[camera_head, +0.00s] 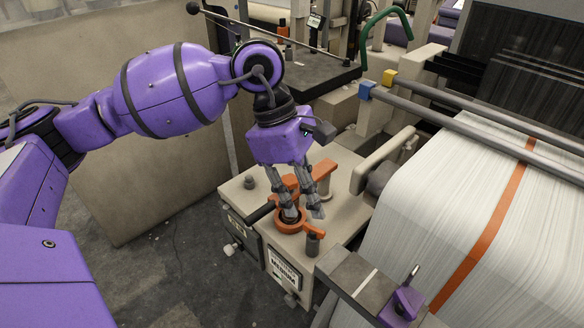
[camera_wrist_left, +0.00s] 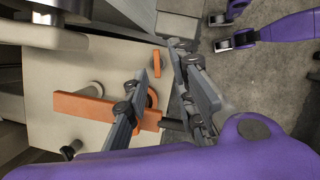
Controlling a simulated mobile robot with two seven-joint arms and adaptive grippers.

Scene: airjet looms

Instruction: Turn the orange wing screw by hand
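Orange parts sit on the beige machine box. An orange ring-shaped part (camera_head: 280,226), which looks like the wing screw, lies under my left gripper (camera_head: 304,213). An orange bar (camera_head: 322,170) lies behind the fingers. My left gripper points down with its fingers apart. One fingertip is at the ring and the other is to its right; I cannot tell if either touches. In the left wrist view, orange bar (camera_wrist_left: 85,107) and a small orange piece (camera_wrist_left: 157,63) show beside and between the open fingers (camera_wrist_left: 162,62). The fingers hide part of the ring. My right gripper is not in view.
The beige box (camera_head: 342,215) carries dark knobs close by, one at its front right (camera_head: 313,245). White warp threads (camera_head: 440,190) with an orange stripe lie to the right. A purple clamp-like part (camera_head: 402,303) is at lower right. Grey floor is open at lower left.

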